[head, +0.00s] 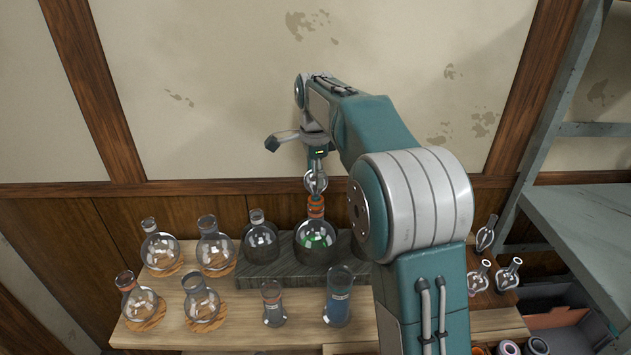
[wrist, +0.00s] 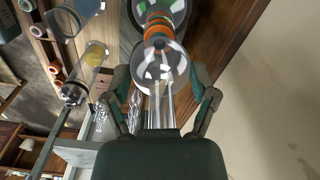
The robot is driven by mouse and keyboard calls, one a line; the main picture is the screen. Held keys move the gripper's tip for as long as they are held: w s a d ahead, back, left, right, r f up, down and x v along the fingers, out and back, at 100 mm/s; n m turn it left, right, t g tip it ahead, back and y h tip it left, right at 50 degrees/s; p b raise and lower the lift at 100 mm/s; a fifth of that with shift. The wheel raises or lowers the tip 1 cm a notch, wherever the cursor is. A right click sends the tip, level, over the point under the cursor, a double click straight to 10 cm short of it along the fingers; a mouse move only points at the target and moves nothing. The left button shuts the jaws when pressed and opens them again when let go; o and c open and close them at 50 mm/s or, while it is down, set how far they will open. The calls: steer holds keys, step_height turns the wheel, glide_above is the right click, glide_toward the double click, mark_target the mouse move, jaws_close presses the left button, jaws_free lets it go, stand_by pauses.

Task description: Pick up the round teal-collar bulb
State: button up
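Three small clear glass bulbs, an upper one (head: 486,235), a lower left one (head: 479,278) and a lower right one (head: 508,274), are at the right end of the bench. I cannot make out a teal collar on any of them. My gripper (head: 317,172) is over the middle of the bench, well left of these. In the wrist view its fingers (wrist: 161,75) are spread on either side of another clear bulb (wrist: 160,66). That bulb sits at the orange collar (head: 316,206) of a flask with green liquid (head: 317,241). The fingers appear slightly apart from the glass.
Several round flasks stand on the left of the bench, some on cork rings. A dark flask (head: 260,240) shares the grey block (head: 258,271). Two tall glass vessels (head: 273,305) (head: 338,297) stand in front. A grey shelf frame (head: 585,210) is at the right.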

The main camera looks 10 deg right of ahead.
stand_by(0.3)
step_height(320, 180, up, 4)
steer(key=shift+s+d+f, duration=0.1)
steer(key=shift+d+f, duration=0.05)
steer(key=shift+f, duration=0.05)
steer(key=s+d+r, duration=0.9)
steer(key=shift+s+d+r, duration=0.15)
steer(key=shift+s+d, duration=0.2)
